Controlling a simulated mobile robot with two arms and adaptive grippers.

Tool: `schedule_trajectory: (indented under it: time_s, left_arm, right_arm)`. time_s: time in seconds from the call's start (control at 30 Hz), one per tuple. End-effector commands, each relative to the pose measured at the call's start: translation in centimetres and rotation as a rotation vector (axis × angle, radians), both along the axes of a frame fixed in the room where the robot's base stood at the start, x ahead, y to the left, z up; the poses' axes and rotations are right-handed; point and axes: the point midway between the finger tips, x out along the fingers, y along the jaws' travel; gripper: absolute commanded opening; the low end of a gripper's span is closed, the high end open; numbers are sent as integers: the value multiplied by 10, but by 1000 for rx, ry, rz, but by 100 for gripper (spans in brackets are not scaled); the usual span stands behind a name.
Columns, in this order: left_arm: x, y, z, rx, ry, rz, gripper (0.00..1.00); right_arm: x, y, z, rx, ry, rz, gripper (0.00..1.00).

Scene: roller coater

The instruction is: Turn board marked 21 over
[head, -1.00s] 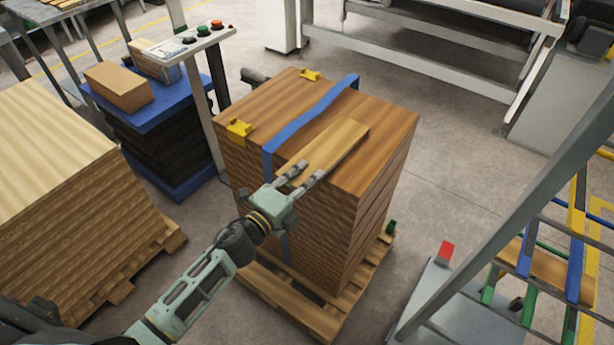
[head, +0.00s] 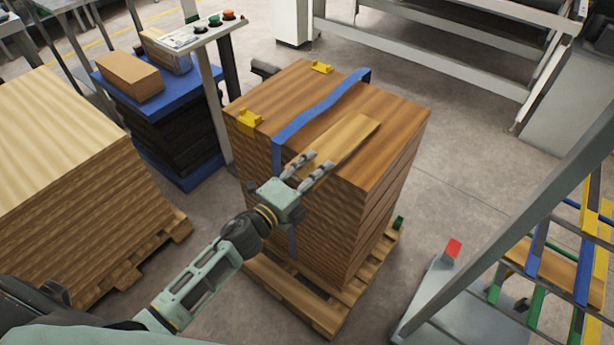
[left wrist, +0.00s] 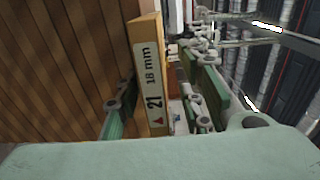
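The board marked 21 (head: 349,140) is a light brown plank lying flat on top of the strapped wood stack (head: 392,118). Its near end points toward my left gripper. In the left wrist view the end of the board (left wrist: 150,75) carries a white label reading "21" and "18 mm" with a red triangle. My left gripper (head: 321,160) is at this near end with one finger on each side of the board. In the left wrist view a gap shows between the board and the right-hand finger, so the gripper is open around it. My right gripper is not in view.
A blue strap (head: 322,104) and yellow corner pieces (head: 249,121) lie on the stack, beside the board. The stack stands on a wooden pallet (head: 318,314). Another wood stack (head: 65,130) is at left; a rack (head: 560,240) with coloured bars is at right.

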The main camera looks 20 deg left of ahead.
Motion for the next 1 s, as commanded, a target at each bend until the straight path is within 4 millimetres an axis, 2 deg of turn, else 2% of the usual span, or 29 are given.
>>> schedule_trajectory:
  time_s: [0.17, 0.4, 0.6, 0.9, 1.0]
  left_arm:
    - [-23, 10, -1, 1, 3, 1, 36]
    - [-71, 29, 0, -1, 1, 1, 36]
    - [-99, 40, 1, -1, -1, 0, 36]
    - [-108, 45, 2, -1, -3, 0, 36]
    - [-108, 48, -10, -20, 28, 15, 36]
  right_arm:
    - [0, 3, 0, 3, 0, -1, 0]
    - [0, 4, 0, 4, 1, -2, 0]
    - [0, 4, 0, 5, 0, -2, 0]
    - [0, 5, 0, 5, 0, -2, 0]
    - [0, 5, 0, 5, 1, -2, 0]
